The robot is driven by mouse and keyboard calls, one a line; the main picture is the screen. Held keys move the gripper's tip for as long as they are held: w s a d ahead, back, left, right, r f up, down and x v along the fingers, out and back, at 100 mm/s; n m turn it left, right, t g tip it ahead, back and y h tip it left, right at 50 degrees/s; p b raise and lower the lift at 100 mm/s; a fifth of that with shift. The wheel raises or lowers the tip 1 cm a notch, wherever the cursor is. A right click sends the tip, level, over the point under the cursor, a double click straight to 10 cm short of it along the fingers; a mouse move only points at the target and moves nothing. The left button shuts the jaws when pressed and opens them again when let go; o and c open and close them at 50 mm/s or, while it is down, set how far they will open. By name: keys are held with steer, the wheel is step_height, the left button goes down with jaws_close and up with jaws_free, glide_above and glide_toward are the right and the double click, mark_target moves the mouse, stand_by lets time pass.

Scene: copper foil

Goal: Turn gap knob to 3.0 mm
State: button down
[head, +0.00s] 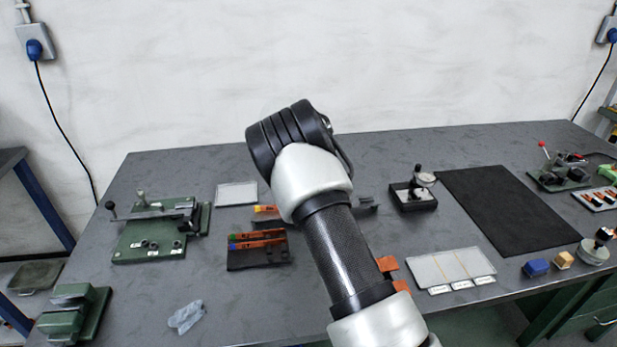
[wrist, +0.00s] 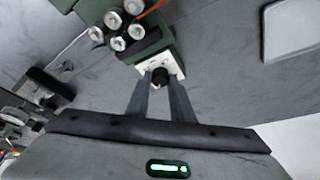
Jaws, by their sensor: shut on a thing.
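The gap knob (wrist: 160,75) is small and black, on a white plate (wrist: 174,62) fixed to a green device (wrist: 152,42) in the wrist view. My gripper (wrist: 160,82) has its two grey fingers on either side of the knob and is shut on it. Marks on the plate are too small to read, so the knob's setting cannot be told. In the head view my arm fills the middle, and my gripper and the knob cannot be made out there.
In the wrist view, several silver round parts (wrist: 122,25) stand on the green device close to the fingers. The head view shows a green fixture (head: 150,240) at left, a black mat (head: 505,210) at right and a labelled tray (head: 450,266) in front.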

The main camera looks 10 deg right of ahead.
steer(key=shift+m, duration=0.6)
steer(key=c, duration=1.5)
jaws_free()
steer(key=shift+c, duration=0.2)
steer(key=v, duration=1.7)
steer(key=shift+w+a+r+p, duration=0.2)
steer(key=shift+w+a+p, duration=0.05)
steer(key=shift+a+p, duration=0.15)
